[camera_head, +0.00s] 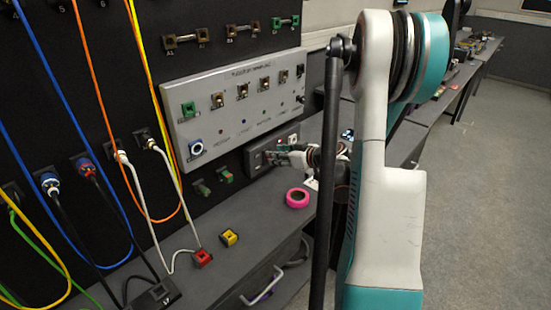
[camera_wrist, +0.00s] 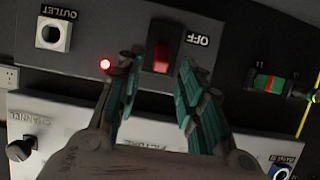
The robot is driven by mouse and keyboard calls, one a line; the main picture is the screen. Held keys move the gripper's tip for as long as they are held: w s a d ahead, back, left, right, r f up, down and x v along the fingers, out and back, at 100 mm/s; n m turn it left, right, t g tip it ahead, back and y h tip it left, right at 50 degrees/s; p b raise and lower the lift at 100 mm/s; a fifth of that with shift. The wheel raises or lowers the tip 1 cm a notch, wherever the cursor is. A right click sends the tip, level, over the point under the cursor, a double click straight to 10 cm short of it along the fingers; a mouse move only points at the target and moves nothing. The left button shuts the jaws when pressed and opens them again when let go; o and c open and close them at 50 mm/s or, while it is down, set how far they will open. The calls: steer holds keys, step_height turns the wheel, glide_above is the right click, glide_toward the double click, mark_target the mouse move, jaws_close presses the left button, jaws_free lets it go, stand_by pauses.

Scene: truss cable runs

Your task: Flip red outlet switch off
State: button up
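The red switch (camera_wrist: 162,54) sits in a black frame on a dark outlet panel (camera_wrist: 95,45) in the wrist view. An upside-down OFF label (camera_wrist: 197,40) is beside it, and a red light (camera_wrist: 104,64) glows on its other side. My gripper (camera_wrist: 158,70) is open, with its green-padded fingers to the left and right of the switch and nothing between them. I cannot tell whether a fingertip touches the panel. In the head view my gripper (camera_head: 274,155) is in front of the outlet panel (camera_head: 254,160) and hides part of it, including the switch.
A grey panel (camera_head: 235,133) with knobs and sockets is on the wall above. A pink tape roll (camera_head: 297,198), a yellow block (camera_head: 229,238) and a red connector (camera_head: 203,257) lie on the bench (camera_head: 250,265). Several cables hang at the left. A round socket (camera_wrist: 52,36) is marked OUTLET.

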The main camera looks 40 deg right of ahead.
steer(key=shift+x, duration=0.95)
jaws_close()
steer(key=shift+f+b, duration=0.1)
steer(key=shift+b, duration=0.2)
